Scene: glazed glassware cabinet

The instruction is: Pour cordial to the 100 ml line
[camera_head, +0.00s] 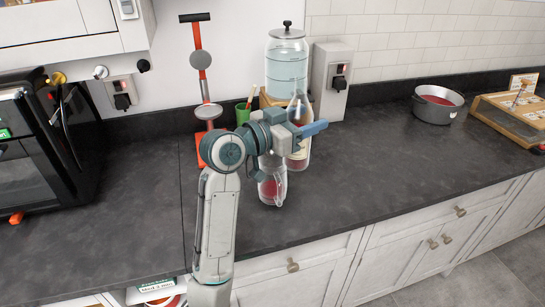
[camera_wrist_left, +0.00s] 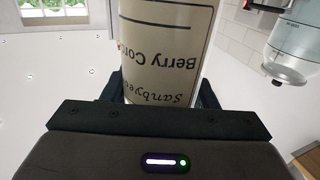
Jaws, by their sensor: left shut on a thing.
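My left gripper (camera_head: 306,132) is shut on the cordial bottle (camera_head: 299,157), a clear bottle with a pale label and red liquid low inside. In the head view the bottle looks about upright, partly hidden by my gripper. In the left wrist view the bottle's cream label (camera_wrist_left: 168,50) fills the space between the fingers (camera_wrist_left: 160,103) and reads upside down, "Berry Cor...". A clear jug (camera_head: 269,188) with red liquid in it stands on the counter just in front of the bottle. My arm hides part of its top. Its lines are too small to read. My right gripper is not in view.
A glass dispenser (camera_head: 286,66) stands on a wooden stand behind the bottle. A red upright stand (camera_head: 203,85) and a green cup (camera_head: 243,115) are to its left. A dark pot (camera_head: 437,105) is at the right. The counter (camera_head: 370,165) between is clear.

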